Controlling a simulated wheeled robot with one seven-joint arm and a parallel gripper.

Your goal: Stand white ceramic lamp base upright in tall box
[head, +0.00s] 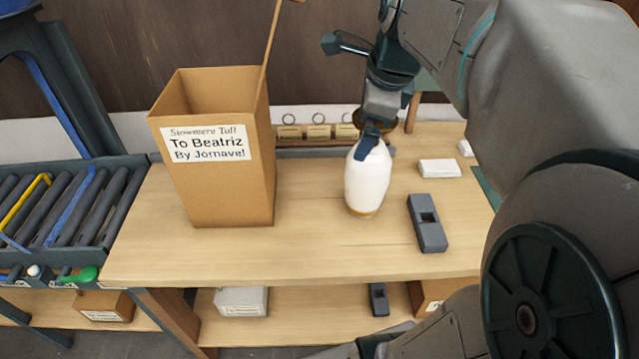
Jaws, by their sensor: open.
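The white ceramic lamp base (367,182) stands upright on the wooden workbench, right of the middle, with a tan ring at its foot. My gripper (370,150) is open at the top of the lamp base, coming down from above with its fingers around or in front of the neck. The fingers partly hide the top, and I cannot tell whether they touch it. The tall box (228,195) is an open cardboard box to the left, standing upright on the bench with a label on its front. Its inside bottom is hidden.
A dark grey block (427,224) and a white block (439,168) lie right of the lamp base. A roller conveyor (75,205) adjoins the bench's left. The bench between box and lamp base is clear.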

